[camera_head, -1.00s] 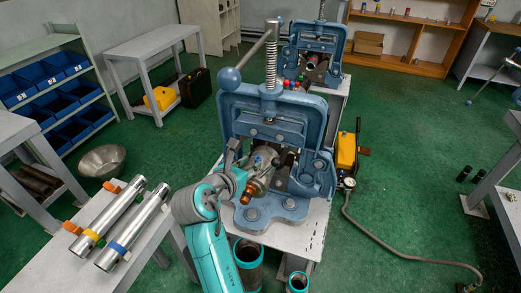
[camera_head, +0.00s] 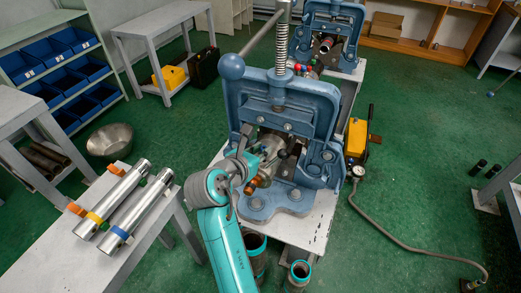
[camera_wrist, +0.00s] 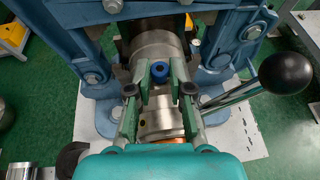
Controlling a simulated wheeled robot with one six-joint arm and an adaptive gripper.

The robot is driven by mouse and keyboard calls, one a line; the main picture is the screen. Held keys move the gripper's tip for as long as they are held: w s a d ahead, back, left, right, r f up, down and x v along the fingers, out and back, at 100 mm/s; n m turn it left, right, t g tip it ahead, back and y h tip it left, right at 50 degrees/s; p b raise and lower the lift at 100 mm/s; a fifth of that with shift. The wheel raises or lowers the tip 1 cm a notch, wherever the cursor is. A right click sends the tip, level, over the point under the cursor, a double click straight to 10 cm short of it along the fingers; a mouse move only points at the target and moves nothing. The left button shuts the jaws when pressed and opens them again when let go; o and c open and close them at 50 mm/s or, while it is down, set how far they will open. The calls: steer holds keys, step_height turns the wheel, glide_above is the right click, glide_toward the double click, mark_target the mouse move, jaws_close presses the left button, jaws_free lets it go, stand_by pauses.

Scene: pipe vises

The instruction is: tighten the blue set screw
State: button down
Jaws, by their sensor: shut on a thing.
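The blue set screw (camera_wrist: 160,69) is a small blue knob with a dark recess, on top of a silver metal fitting (camera_wrist: 160,118). The fitting lies in the first blue pipe vise (camera_head: 283,110). In the wrist view my gripper (camera_wrist: 161,72) has one finger on each side of the screw and is shut on it. In the head view my gripper (camera_head: 268,146) reaches into the vise from the left. It hides the screw there. A copper-coloured end (camera_head: 252,184) shows below the wrist.
The vise's ball-ended lever (camera_wrist: 285,73) sticks out right of my gripper. Two silver pipes (camera_head: 125,205) lie on the bench at left. A yellow pump (camera_head: 356,138) with a gauge and hose stands right of the vise. Green floor is open farther right.

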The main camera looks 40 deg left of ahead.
steer(key=shift+a+m+h, duration=0.1)
steer(key=shift+m+h, duration=0.2)
steer(key=shift+a+h, duration=0.1)
steer(key=shift+h, duration=0.2)
steer(key=m+h, duration=0.4)
steer(key=shift+w+a+r+m+g+h, duration=0.1)
steer(key=shift+a+m+g+h, duration=0.2)
steer(key=shift+a+h, duration=0.1)
steer(key=m+g+h, duration=0.2)
steer(key=m+h, duration=0.1)
steer(key=m+g+h, duration=0.1)
steer(key=m+h, duration=0.1)
steer(key=shift+w+a, duration=0.2)
steer(key=shift+a, duration=0.05)
steer(key=shift+m+g+h, duration=0.3)
steer(key=c, duration=1.3)
jaws_free()
step_height(320, 180, up, 10)
steer(key=shift+f, duration=0.1)
